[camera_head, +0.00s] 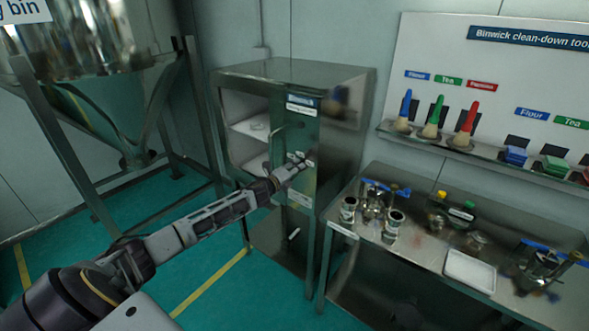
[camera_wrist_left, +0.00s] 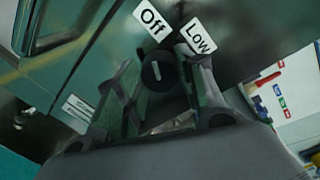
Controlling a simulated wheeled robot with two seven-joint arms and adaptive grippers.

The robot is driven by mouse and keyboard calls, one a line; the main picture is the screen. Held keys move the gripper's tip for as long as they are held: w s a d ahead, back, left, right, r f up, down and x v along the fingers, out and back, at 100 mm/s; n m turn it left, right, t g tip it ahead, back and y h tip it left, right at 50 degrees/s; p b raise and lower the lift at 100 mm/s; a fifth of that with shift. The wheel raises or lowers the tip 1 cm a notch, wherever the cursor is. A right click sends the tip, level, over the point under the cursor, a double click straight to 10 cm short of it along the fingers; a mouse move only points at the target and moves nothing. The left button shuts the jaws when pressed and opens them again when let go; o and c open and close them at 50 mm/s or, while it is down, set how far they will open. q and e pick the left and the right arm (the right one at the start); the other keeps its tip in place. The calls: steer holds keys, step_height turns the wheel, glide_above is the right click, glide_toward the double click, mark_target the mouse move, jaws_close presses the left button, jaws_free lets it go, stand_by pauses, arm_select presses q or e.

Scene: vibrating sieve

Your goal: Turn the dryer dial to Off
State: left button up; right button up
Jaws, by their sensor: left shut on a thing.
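The dryer is a dark metal cabinet (camera_head: 345,130) in the middle of the head view. In the left wrist view, its dial (camera_wrist_left: 154,74) is a round black knob with a short white mark. An "Off" label (camera_wrist_left: 152,20) and a "Low" label (camera_wrist_left: 198,36) sit beside the dial. The gripper hides the dial in the head view. My right gripper is not in view.
A metal bench (camera_head: 420,185) with jars, metal fittings and a white tray (camera_head: 470,271) stands right of the dryer. A tool board (camera_head: 440,50) with colored brushes hangs above it. A hopper on a frame (camera_head: 110,110) stands at the left. Green floor lies clear between.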

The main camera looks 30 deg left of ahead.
arm_select(q)
steer(key=o, duration=1)
steer(key=shift+s, duration=0.1)
steer(key=shift+s+a+r, duration=0.1)
steer(key=shift+s+r, duration=0.15)
steer(key=shift+s, duration=1.7)
steer(key=shift+s+d+r, duration=0.1)
steer(key=shift+s+r, duration=0.1)
steer(key=shift+s, duration=1.7)
steer(key=shift+s+a+r, duration=0.1)
steer(key=shift+s+r, duration=0.15)
steer(key=shift+s, duration=1.7)
steer(key=shift+n, duration=0.3)
